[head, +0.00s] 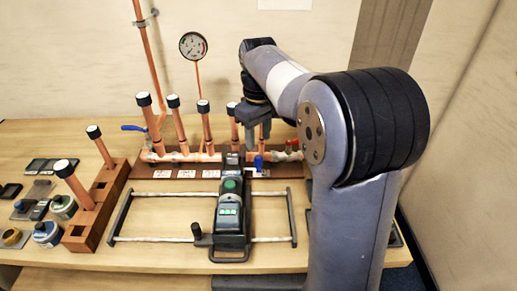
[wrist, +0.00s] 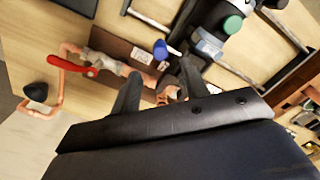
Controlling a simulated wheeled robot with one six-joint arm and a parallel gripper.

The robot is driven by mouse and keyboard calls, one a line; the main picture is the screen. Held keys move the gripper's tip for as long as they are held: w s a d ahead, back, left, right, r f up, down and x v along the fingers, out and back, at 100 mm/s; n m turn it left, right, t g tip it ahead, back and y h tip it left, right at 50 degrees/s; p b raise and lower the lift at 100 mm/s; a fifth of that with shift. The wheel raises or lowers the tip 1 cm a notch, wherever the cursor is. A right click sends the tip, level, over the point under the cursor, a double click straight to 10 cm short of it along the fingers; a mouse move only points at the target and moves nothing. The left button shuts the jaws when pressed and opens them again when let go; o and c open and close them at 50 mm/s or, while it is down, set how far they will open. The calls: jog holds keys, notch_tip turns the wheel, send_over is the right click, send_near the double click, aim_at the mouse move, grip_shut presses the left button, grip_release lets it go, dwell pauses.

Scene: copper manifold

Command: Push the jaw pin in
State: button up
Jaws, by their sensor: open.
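A black pressing tool (head: 230,210) with a green round button rests on a railed frame (head: 120,213), its jaw end toward the copper manifold (head: 180,157). The tool shows in the wrist view (wrist: 215,30) at the top. A blue part (head: 258,162) stands beside the tool's jaw end, and shows in the wrist view (wrist: 161,49). I cannot tell which part is the jaw pin. My gripper (head: 258,132) is above the manifold near the jaw end. In the wrist view my gripper (wrist: 158,84) has its fingers apart, with a bit of copper visible beyond them.
Several black-capped copper pipes (head: 180,125) rise from the manifold. A pressure gauge (head: 193,46) stands behind. A red valve handle (wrist: 72,64) lies left of the fingers. A wooden block (head: 95,215) with capped pipes and small containers (head: 47,232) occupy the left.

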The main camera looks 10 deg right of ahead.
jog(key=shift+r, duration=0.55)
jog(key=shift+c, duration=0.2)
jog(key=shift+d, duration=0.1)
jog(key=shift+c, duration=0.8)
jog(key=shift+s+d+f+m+b, duration=0.15)
jog(key=shift+s+d+m+b, duration=0.15)
jog(key=shift+b, duration=0.15)
jog(key=shift+c, duration=0.7)
jog(key=s+d+m+t+y+b, duration=0.1)
jog(key=s+d+m+t+b, duration=0.2)
jog(key=s+d+m+b, duration=0.1)
jog(key=s+d+m+t+y+b, duration=0.2)
jog(key=s+d+m+b, duration=0.1)
jog(key=s+m+b, duration=0.1)
jog(key=shift+s+d+f+m+t, duration=0.1)
jog(key=shift+d+f+m+t, duration=0.05)
jog(key=shift+d+m+t, duration=0.3)
grip_shut()
jog(key=w+a+f+m, duration=0.1)
jog(key=w+a+f, duration=0.4)
jog(key=w+f, duration=0.1)
jog(key=shift+w+a+f+t, duration=0.15)
jog(key=shift+a+f+t, duration=0.3)
jog(key=shift+f, duration=0.35)
